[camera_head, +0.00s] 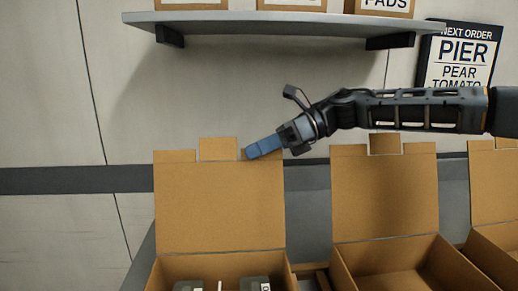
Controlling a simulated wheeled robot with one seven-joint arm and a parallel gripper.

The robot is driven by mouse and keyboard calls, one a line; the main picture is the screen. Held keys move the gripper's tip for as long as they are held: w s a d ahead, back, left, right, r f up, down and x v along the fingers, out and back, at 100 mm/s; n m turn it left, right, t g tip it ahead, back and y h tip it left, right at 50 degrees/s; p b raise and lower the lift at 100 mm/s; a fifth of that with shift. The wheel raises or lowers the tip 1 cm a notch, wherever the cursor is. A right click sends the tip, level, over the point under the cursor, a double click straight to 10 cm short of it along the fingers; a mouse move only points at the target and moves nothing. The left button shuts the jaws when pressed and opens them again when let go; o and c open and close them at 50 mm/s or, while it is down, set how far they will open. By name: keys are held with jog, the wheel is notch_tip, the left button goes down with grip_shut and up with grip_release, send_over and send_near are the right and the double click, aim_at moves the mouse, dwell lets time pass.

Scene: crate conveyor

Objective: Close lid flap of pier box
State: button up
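Several brown cardboard boxes stand in a row with lid flaps raised. The left box (170,266) has its lid flap (219,205) standing up, with tabs along the top edge. The middle box (350,272) has a raised lid flap (385,195) too. No name shows on these boxes, so I cannot tell which is the pier box. My gripper (250,152), with blue fingers, is at the top right corner of the left lid flap, in front of its right tab. I cannot tell if it touches. The fingers overlap in this view, so their gap is hidden.
Dark items with pale labels (255,284) lie in the left box. The visible inside of the middle box looks empty. A third open box (495,212) is cut off at right. A shelf (270,22) and an order sign (458,60) reading PIER are above.

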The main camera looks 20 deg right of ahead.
grip_shut()
dwell(0.8)
dwell(0.4)
